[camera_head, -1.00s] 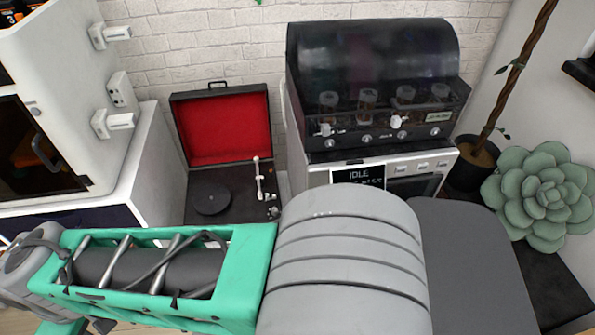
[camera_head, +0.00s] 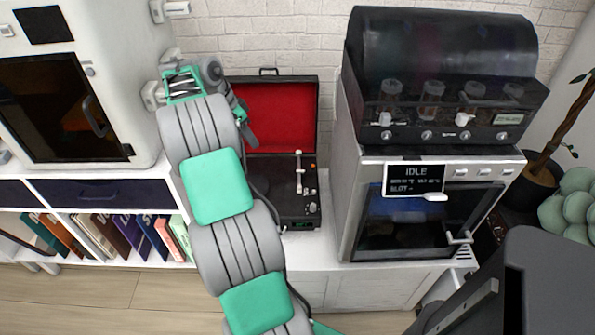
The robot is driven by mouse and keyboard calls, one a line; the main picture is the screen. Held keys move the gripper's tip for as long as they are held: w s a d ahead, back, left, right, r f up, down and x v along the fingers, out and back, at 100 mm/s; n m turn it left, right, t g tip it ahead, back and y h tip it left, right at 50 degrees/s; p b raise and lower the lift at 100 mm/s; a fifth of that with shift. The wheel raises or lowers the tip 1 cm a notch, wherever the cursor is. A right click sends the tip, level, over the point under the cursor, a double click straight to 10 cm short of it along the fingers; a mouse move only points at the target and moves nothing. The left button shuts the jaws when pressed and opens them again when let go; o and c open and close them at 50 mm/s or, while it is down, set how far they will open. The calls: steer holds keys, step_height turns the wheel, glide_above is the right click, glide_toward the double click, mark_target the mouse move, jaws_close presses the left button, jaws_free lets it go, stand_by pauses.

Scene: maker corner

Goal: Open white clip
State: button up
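White clip-like fittings stick out from the right side of the white cabinet: an upper one (camera_head: 176,9) and a lower one (camera_head: 150,96), partly hidden by my arm. I cannot tell which of them is the task's clip, or whether they are open. My gripper (camera_head: 249,132) is dark and small, pointing down in front of the open red-lined case, to the right of the lower fitting and apart from it. Its fingers are too small and dark to show whether they are open.
The open record-player case (camera_head: 290,103) stands behind my gripper. An oven with an IDLE display (camera_head: 413,180) stands right, under a black hooded machine (camera_head: 440,60) with white taps. A shelf of books (camera_head: 110,235) is at left; wooden floor (camera_head: 80,290) shows in front.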

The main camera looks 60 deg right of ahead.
mark_target(301, 170)
steer(key=s+d+f+m+b, duration=0.2)
steer(key=s+d+f, duration=0.1)
steer(key=f, duration=0.2)
steer(key=s+d+f+m+g+b, duration=0.1)
steer(key=s+d+f+m+b, duration=0.1)
steer(key=s+d+f, duration=0.1)
steer(key=s+d+f+m+y+b, duration=0.1)
steer(key=s+d+f+m+b, duration=0.1)
steer(key=f, duration=0.6)
steer(key=shift+s+d+m, duration=0.25)
steer(key=shift+s+d, duration=0.25)
steer(key=shift+s, duration=0.4)
steer(key=shift+s+d+m, duration=0.25)
steer(key=shift+s+d, duration=0.25)
steer(key=shift+s, duration=0.35)
jaws_close()
